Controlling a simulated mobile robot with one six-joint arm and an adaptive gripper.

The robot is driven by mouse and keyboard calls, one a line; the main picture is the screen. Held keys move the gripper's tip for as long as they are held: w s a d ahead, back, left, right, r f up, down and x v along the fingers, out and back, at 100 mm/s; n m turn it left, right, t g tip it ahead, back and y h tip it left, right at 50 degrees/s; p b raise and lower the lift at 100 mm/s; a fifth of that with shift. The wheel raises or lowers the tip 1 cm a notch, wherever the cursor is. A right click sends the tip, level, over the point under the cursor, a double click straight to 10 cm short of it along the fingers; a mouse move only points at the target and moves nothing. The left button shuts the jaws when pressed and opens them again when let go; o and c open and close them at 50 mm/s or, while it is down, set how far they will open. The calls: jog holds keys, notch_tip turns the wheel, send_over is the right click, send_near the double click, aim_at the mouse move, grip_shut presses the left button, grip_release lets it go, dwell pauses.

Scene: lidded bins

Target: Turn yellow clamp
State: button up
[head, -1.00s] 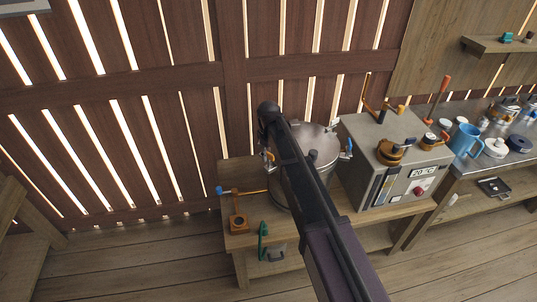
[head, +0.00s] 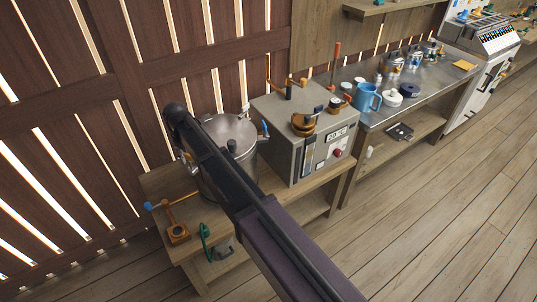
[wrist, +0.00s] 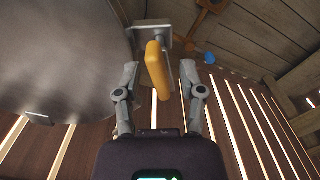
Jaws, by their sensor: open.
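The yellow clamp (wrist: 157,68) shows in the wrist view as a thick yellow handle on a grey metal bracket, beside the large metal pot (wrist: 60,60). My gripper (wrist: 158,75) is open, with one finger on each side of the yellow handle. The fingers look apart from it, though depth is hard to judge. In the head view the lidded pot (head: 236,130) stands on a wooden bench. My arm crosses in front of the pot and hides my gripper and the yellow clamp. A blue-handled clamp (head: 265,128) shows on the pot's right side.
A grey control box (head: 285,135) with orange fittings stands right of the pot. An orange device with a blue-ended lever (head: 178,232) sits at the bench's left end. A metal table (head: 410,95) holds a blue mug (head: 366,98). The floor (head: 430,220) at right is clear.

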jog(key=m, duration=0.4)
jog(key=shift+m, duration=0.3)
jog(key=m, duration=0.8)
jog(key=shift+m, duration=0.4)
jog(key=m, duration=0.4)
jog(key=shift+r+m, duration=0.2)
jog(key=shift+m, duration=0.2)
notch_tip(320, 180, up, 14)
jog(key=p, duration=1.4)
jog(key=s+d+f+n+b, duration=0.1)
jog(key=s+d+f+b, duration=0.1)
jog(key=d, duration=0.7)
jog(key=s+d+f+n+b, duration=0.1)
jog(key=s+d+f+b, duration=0.1)
jog(key=d, duration=0.8)
jog(key=s+d+f+n+b, duration=0.2)
jog(key=d+f+b, duration=0.2)
jog(key=d, duration=0.6)
jog(key=shift+f, duration=0.45)
jog(key=shift+w, duration=0.1)
